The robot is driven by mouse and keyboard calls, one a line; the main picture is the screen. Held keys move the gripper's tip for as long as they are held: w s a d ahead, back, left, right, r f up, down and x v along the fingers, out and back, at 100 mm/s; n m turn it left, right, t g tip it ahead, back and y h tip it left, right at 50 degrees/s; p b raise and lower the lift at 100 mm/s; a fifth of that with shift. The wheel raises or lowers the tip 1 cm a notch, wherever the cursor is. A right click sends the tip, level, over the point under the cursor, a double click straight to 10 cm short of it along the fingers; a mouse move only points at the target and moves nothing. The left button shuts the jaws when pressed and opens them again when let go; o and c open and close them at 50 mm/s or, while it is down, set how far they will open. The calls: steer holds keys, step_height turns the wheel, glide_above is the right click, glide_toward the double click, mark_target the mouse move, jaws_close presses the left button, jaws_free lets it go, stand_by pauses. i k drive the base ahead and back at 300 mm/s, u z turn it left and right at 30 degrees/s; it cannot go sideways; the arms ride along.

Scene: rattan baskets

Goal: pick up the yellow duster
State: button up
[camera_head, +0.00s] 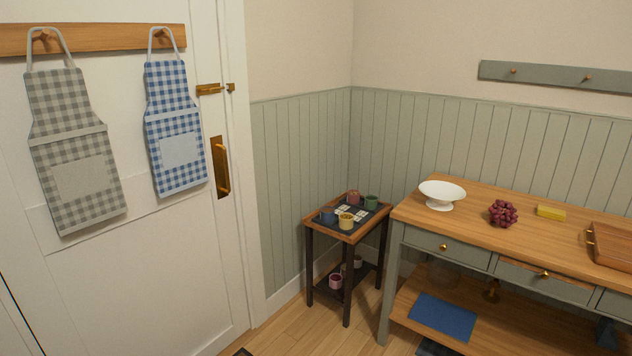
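A small yellow folded thing, which looks like the yellow duster (551,212), lies flat on the wooden top of the grey-green side table (470,208). It is toward the back of the tabletop, between a bunch of dark red grapes (503,213) on its left and a wooden tray or box (612,243) on its right. It stands apart from both, and nothing covers it. My gripper is not in view.
A white footed bowl (442,194) stands at the table's left end. A blue cloth (443,316) lies on the lower shelf. A small stand (316,221) with several cups is left of the table. Aprons hang on the white door (150,270). Bare tabletop lies before the duster.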

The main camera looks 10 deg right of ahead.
mark_target(551, 212)
steer(key=z, duration=0.7)
steer(key=i, duration=1)
steer(key=z, duration=0.4)
